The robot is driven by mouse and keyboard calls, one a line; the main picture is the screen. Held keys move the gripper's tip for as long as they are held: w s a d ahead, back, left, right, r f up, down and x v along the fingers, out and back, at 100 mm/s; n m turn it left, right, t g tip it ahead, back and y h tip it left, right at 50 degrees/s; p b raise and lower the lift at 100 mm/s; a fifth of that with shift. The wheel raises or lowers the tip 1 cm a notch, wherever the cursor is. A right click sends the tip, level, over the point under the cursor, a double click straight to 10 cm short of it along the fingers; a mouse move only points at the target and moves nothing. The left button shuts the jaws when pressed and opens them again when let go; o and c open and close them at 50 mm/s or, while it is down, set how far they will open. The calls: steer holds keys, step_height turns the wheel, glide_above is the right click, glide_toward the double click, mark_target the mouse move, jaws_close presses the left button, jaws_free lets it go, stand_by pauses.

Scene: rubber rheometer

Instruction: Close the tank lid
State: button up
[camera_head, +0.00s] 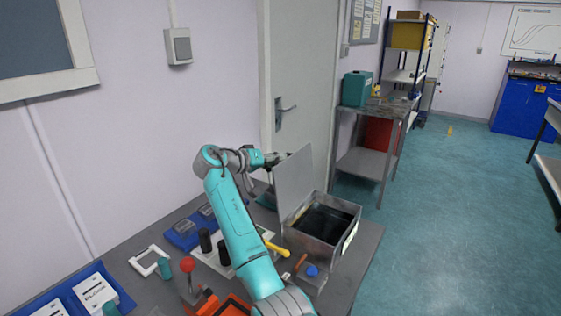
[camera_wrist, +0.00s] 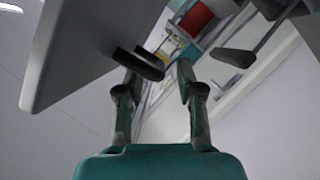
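The metal tank (camera_head: 345,243) stands on the bench with its top open and a dark inside. Its grey lid (camera_head: 293,182) is raised, nearly upright, along the tank's left side. My gripper (camera_head: 282,158) is at the lid's upper left edge, on the side away from the opening. In the wrist view the lid (camera_wrist: 75,45) fills the upper left. My gripper (camera_wrist: 157,75) shows two fingers apart, with a dark elongated part (camera_wrist: 138,64) by the left fingertip. I cannot tell whether that part is touched. Nothing is visibly held.
A grey door (camera_head: 305,70) with a handle (camera_head: 284,110) is close behind my gripper. A yellow-handled tool (camera_head: 276,249), a blue knob (camera_head: 312,271), black cylinders (camera_head: 206,241) and blue trays (camera_head: 183,236) crowd the bench left of and before the tank.

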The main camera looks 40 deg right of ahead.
steer(key=shift+x, duration=1.15)
jaws_close()
steer(key=shift+r, duration=0.1)
